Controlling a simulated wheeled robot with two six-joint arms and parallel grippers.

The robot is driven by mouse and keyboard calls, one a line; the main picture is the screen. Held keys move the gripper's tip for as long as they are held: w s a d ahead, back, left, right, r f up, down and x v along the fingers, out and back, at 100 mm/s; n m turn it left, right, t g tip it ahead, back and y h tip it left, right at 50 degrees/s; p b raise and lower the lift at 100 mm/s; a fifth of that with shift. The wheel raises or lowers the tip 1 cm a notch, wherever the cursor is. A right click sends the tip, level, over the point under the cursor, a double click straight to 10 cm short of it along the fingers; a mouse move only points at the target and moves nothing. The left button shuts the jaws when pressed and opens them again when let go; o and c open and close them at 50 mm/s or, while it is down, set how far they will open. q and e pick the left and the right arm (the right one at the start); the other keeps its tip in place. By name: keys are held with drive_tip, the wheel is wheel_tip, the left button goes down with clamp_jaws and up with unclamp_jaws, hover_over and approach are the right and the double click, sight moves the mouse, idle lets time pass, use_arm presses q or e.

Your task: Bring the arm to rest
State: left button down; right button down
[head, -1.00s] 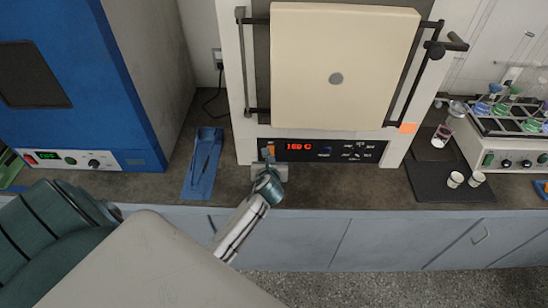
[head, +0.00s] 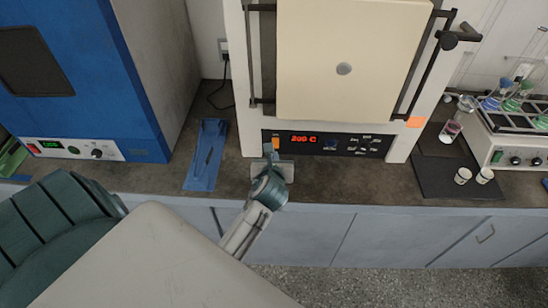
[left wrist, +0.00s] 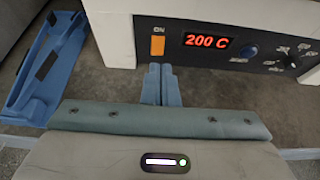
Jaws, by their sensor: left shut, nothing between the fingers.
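My left gripper (head: 268,150) is at the front of the cream furnace (head: 355,60), just before its control panel (head: 345,145). In the left wrist view its two blue fingers (left wrist: 161,84) are together and empty, just below the orange ON switch (left wrist: 157,46). Whether the fingertips touch the panel is unclear. The red display (left wrist: 208,41) reads 200 C. My left arm reaches in from the lower left over the counter edge. My right gripper is in neither view.
A blue oven (head: 75,80) stands at the left. A blue tray (head: 203,178) lies between it and the furnace. On the right are a dark mat (head: 440,184) with two small cups and a rack device (head: 515,150) with flasks. The counter (head: 340,183) before the furnace is bare.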

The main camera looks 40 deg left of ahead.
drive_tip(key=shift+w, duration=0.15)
